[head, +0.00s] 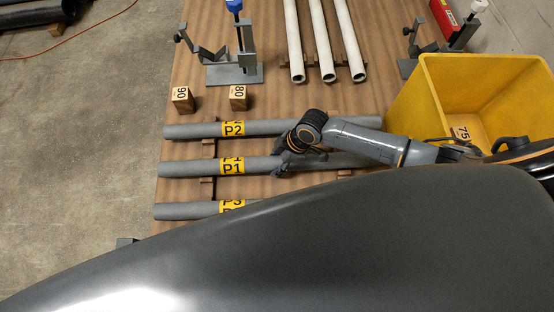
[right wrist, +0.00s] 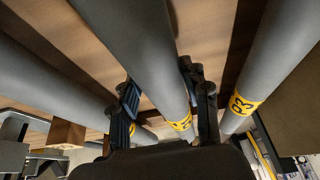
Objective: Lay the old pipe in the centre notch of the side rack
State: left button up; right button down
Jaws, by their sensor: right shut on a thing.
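Three grey pipes with yellow labels lie side by side in the head view: P2 (head: 190,131), P1 (head: 190,169) and P3 (head: 180,210). Wooden rests, seemingly the side rack (head: 207,188), show beneath them. My right gripper (head: 284,168) is shut on the middle pipe, P1, right of its label. In the right wrist view P1 (right wrist: 150,50) runs between the two fingers (right wrist: 168,105), with P3 (right wrist: 270,65) to its right. Whether P1 sits fully in the centre notch I cannot tell. The right part of P3 is hidden. My left gripper is not in view.
A yellow bin (head: 445,85) stands at right with a block marked 75 (head: 462,133) inside. Blocks 90 (head: 183,99) and 80 (head: 238,97) stand behind P2. Several white pipes (head: 327,50) and a clamp stand (head: 235,73) are farther back on the wooden table (head: 290,98).

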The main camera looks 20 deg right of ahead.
jog(key=shift+f, duration=0.1)
dwell(0.3)
jog(key=c, duration=0.6)
grip_release()
jog(key=v, duration=1.2)
